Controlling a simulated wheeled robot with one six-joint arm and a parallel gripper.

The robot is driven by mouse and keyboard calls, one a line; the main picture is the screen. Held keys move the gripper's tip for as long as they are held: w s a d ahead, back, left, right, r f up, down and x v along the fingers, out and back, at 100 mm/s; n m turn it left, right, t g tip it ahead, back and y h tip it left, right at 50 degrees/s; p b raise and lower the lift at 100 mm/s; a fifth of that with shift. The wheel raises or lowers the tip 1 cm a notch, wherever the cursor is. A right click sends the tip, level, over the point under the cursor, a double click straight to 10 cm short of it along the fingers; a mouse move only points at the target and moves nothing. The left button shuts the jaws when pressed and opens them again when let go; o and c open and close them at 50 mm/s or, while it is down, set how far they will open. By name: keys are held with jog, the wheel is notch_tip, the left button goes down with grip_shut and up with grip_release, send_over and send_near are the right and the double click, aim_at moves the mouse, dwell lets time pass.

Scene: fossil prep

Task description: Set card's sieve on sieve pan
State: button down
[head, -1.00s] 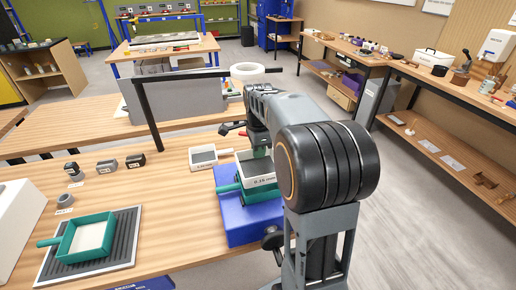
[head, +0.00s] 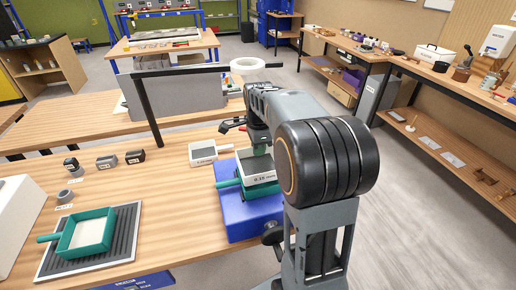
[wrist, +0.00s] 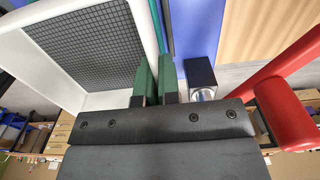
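The white-framed sieve marked 0.25 mm (head: 268,180), with dark mesh, sits level on the green sieve pan (head: 262,190). The pan, with its handle pointing left, stands on a blue machine (head: 245,215). My gripper (head: 259,148) is over the back of the sieve. The sieve's mesh (wrist: 85,35) and white rim show close beside the fingertips.
A green tray (head: 87,235) with pale contents rests on a ribbed mat (head: 125,238) at front left. Small dark blocks (head: 106,161) stand behind it. A black upright post (head: 148,108) with a crossbar rises behind. A red cylinder (wrist: 285,110) is near my gripper in the wrist view.

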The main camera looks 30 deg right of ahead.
jog(key=shift+f, duration=0.1)
dwell(0.6)
jog(key=shift+f+b, duration=0.4)
jog(key=shift+f, duration=0.25)
jog(key=c, duration=1.3)
grip_release()
jog(key=shift+o, duration=0.2)
jog(key=shift+r, duration=0.1)
notch_tip(320, 180, up, 7)
jog(key=p, duration=0.6)
